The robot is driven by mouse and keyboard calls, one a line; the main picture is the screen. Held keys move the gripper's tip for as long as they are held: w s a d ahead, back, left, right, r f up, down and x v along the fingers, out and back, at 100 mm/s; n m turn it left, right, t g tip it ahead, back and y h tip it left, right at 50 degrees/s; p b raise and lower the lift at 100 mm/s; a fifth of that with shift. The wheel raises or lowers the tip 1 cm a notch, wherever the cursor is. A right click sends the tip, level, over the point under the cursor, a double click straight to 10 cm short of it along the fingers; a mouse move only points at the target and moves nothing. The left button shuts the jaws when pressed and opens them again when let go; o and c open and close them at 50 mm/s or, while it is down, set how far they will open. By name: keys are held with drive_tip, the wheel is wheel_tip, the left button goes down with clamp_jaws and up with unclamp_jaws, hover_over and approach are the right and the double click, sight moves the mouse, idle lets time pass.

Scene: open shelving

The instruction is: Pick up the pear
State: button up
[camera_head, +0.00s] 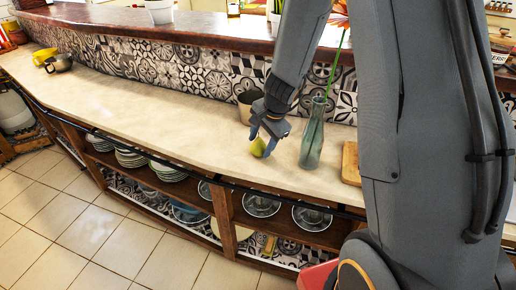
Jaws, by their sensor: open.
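The pear (258,147) is small and yellow-green and rests on the pale counter (150,103), close to its front edge. My gripper (262,142) points down over the pear, with its fingers open and the pear between or just behind them. I cannot tell whether the fingers touch it. Part of the pear is hidden by the fingers.
A glass bottle vase (313,135) with a flower stands just right of my gripper. A metal cup (248,107) stands behind it, and a wooden board (351,163) lies further right. A pot (59,63) and yellow item (43,55) are far left.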

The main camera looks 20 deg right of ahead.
drive_tip(key=shift+x, duration=0.8)
drive_tip(key=shift+c, duration=0.5)
drive_tip(key=c, duration=0.8)
drive_tip(key=shift+r, duration=0.1)
